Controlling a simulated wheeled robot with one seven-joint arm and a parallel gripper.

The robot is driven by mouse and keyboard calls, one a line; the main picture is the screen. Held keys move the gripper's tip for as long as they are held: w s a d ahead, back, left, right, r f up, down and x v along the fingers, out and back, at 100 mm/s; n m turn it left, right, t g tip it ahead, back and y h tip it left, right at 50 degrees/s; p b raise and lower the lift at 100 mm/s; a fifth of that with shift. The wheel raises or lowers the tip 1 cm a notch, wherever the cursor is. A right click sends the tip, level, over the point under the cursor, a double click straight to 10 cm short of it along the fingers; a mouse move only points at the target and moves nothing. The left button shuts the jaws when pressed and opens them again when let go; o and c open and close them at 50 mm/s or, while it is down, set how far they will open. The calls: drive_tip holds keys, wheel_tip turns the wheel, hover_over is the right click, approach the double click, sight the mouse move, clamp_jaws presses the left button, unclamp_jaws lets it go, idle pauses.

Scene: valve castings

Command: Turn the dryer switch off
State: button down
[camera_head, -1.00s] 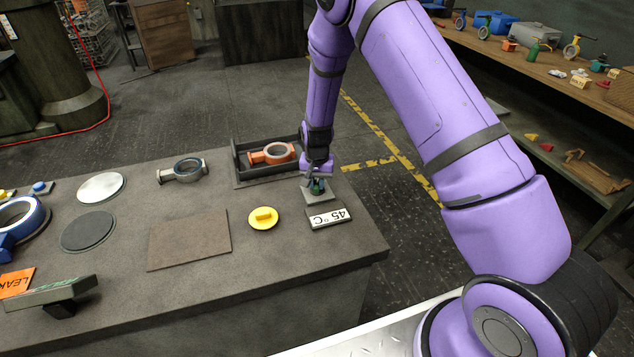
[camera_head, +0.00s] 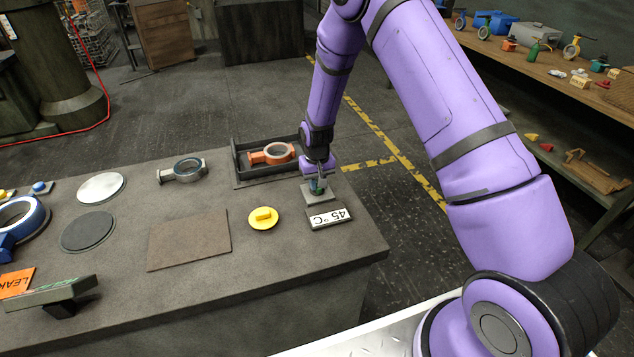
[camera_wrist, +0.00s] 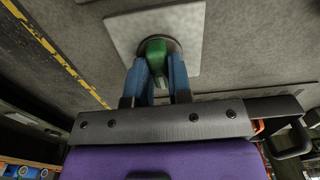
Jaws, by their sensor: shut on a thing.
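The dryer switch is a green knob (camera_wrist: 156,57) on a pale square plate (camera_wrist: 118,28), seen in the wrist view. In the head view the plate (camera_head: 309,194) lies on the bench top in front of the dark tray, and the knob is mostly hidden by my gripper. My gripper (camera_head: 318,187) points down at the switch. In the wrist view its blue fingers (camera_wrist: 157,72) are on both sides of the green knob and shut on it. The knob's exact turn angle is hard to tell.
A dark tray (camera_head: 236,164) with an orange valve body (camera_head: 258,158) stands just behind the switch. A "45 °C" sign (camera_head: 328,219) lies in front of it, and a yellow knobbed disc (camera_head: 263,218) to the left. The bench's right edge is close by.

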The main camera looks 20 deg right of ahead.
drive_tip(key=c, duration=1)
unclamp_jaws()
drive_tip(key=shift+c, duration=0.2)
wheel_tip(320, 180, up, 11)
drive_tip(key=shift+f, duration=0.1)
